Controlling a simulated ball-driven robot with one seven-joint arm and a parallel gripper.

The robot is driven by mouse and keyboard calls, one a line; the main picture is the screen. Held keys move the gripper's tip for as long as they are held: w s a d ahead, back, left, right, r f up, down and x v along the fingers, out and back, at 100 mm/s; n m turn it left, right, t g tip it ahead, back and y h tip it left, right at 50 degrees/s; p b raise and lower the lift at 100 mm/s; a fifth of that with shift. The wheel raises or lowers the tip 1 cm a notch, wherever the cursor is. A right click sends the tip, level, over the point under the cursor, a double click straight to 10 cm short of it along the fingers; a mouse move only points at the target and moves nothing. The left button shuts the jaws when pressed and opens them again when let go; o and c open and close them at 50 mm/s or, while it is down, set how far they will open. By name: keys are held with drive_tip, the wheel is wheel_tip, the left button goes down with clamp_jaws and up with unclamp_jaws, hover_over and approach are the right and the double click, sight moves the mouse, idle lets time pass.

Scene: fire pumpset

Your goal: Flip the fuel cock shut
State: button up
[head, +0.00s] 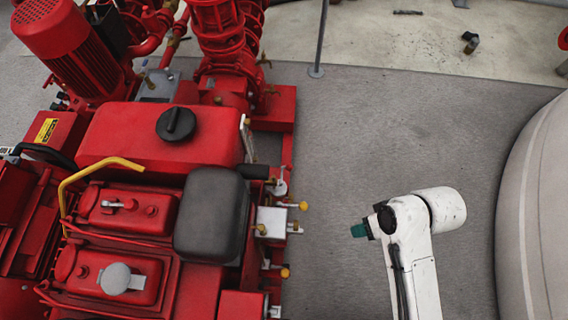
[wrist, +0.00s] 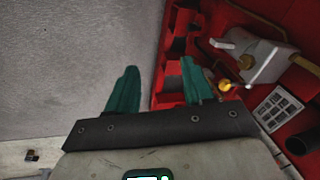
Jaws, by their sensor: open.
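The red pumpset (head: 155,140) fills the left of the head view. On its right side is a pale metal block (head: 270,221) with small fittings and yellow knobs (head: 303,206). In the wrist view the grey block (wrist: 268,62) shows a pale lever (wrist: 224,44) and a yellow knob (wrist: 225,86) at the upper right. I cannot tell for certain which fitting is the fuel cock. My gripper (wrist: 159,68) is open and empty, its teal fingers apart. In the head view my gripper (head: 358,230) is right of the fittings, clear of them.
A black cylinder (head: 252,171) juts out above the block. A thin grey post (head: 318,55) stands on the floor behind. A large pale rounded tank (head: 540,210) is at the right.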

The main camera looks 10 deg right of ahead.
drive_tip(key=w+a+f+y+b, duration=0.4)
drive_tip(key=w+f+b, duration=0.3)
drive_tip(key=f, duration=0.3)
drive_tip(key=n+t+y+b, duration=0.4)
drive_tip(key=y+b, duration=0.7)
drive_tip(key=b, duration=1)
approach(285, 167)
drive_tip(key=b+x, duration=0.3)
drive_tip(key=x, duration=0.7)
drive_tip(key=shift+w+f, duration=0.1)
drive_tip(key=shift+f, duration=0.1)
drive_tip(key=shift+c, duration=0.4)
clamp_jaws()
